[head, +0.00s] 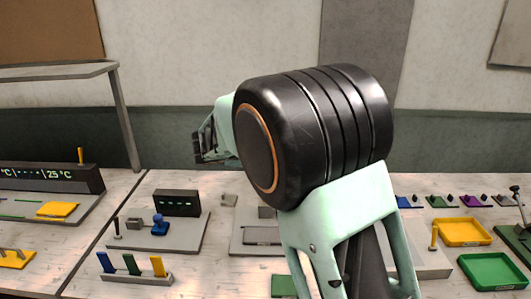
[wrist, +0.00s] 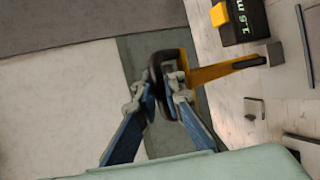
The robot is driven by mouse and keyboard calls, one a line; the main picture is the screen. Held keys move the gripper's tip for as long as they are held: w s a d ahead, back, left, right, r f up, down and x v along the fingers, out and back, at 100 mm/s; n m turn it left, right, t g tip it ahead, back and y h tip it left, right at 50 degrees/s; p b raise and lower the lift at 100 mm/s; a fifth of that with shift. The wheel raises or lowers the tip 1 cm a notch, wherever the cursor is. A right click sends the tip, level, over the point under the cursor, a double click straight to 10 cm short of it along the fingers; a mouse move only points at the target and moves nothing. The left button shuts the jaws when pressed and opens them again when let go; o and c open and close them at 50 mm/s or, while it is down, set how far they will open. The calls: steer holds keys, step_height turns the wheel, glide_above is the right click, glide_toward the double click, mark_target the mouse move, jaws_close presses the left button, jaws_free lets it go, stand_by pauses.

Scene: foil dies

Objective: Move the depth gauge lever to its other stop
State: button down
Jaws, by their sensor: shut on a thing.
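My gripper (wrist: 163,86) is shut, with its fingers closed around one end of a yellow bar (wrist: 214,72) that appears to be the depth gauge lever. In the wrist view the bar runs right from the fingers to a black end piece over the worktop. In the head view my gripper (head: 205,145) is left of my wrist, in front of the wall. The lever and the display box are not visible there; my wrist hides part of the bench.
Left on the bench are a dark display unit (head: 177,203) and a rack with coloured handles (head: 136,276). A yellow tray (head: 462,232) and a green tray (head: 491,270) are at right.

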steer(key=shift+w+r+p, duration=0.25)
steer(key=shift+w+p, duration=0.05)
steer(key=shift+w, duration=0.65)
steer(key=shift+r, duration=0.15)
steer(key=c, duration=2)
jaws_free()
steer(key=shift+w, duration=0.2)
steer(key=shift+s, duration=0.1)
steer(key=shift+s+a, duration=0.2)
steer(key=shift+s, duration=0.1)
steer(key=v, duration=1.1)
steer(key=shift+s, duration=0.15)
